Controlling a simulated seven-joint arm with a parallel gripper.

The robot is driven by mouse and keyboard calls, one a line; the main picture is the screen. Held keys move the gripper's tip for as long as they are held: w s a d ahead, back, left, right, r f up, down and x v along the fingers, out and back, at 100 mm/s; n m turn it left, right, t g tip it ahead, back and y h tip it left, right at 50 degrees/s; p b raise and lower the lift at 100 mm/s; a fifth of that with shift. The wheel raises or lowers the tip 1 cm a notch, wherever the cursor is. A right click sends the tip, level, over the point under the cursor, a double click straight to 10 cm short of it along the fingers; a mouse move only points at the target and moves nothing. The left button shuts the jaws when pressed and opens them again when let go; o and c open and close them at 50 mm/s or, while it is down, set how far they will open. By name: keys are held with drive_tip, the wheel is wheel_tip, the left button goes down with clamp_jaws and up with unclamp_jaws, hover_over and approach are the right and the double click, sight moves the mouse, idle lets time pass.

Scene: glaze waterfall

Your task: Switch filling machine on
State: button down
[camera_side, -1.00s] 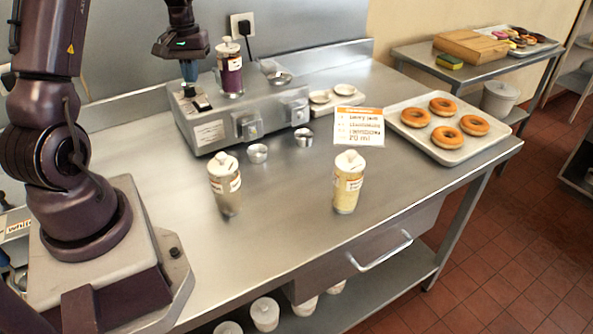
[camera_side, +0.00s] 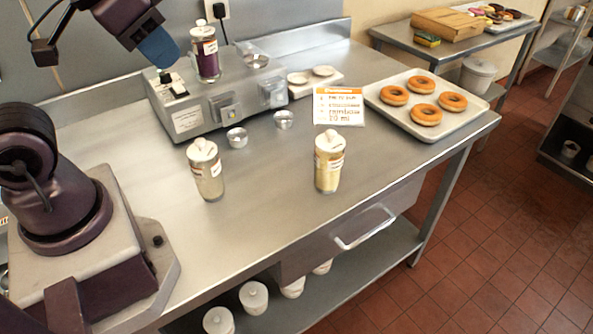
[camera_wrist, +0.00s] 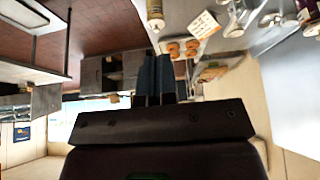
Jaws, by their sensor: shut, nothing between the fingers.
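The filling machine (camera_side: 195,122) is a grey metal box at the back of the steel table. A dark switch (camera_side: 165,77) is on its top left end; whether it is on or off is too small to tell. A jar with dark purple filling (camera_side: 207,62) stands upright on the machine. My gripper (camera_side: 159,49), with blue fingers, is above the machine's left end, tilted, shut and empty, apart from the switch.
Two lidded jars, one pale (camera_side: 207,172) and one yellow (camera_side: 328,165), stand in front of the machine. Small metal cups (camera_side: 237,138) are close to it. A sign card (camera_side: 338,106) and a doughnut tray (camera_side: 452,125) are right.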

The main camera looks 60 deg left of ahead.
drive_tip(key=shift+d, duration=0.1)
idle(0.3)
drive_tip(key=g, duration=0.6)
hover_over(180, 89)
wheel_tip(180, 89, down, 6)
drive_tip(key=shift+f, duration=0.25)
wheel_tip(180, 89, down, 14)
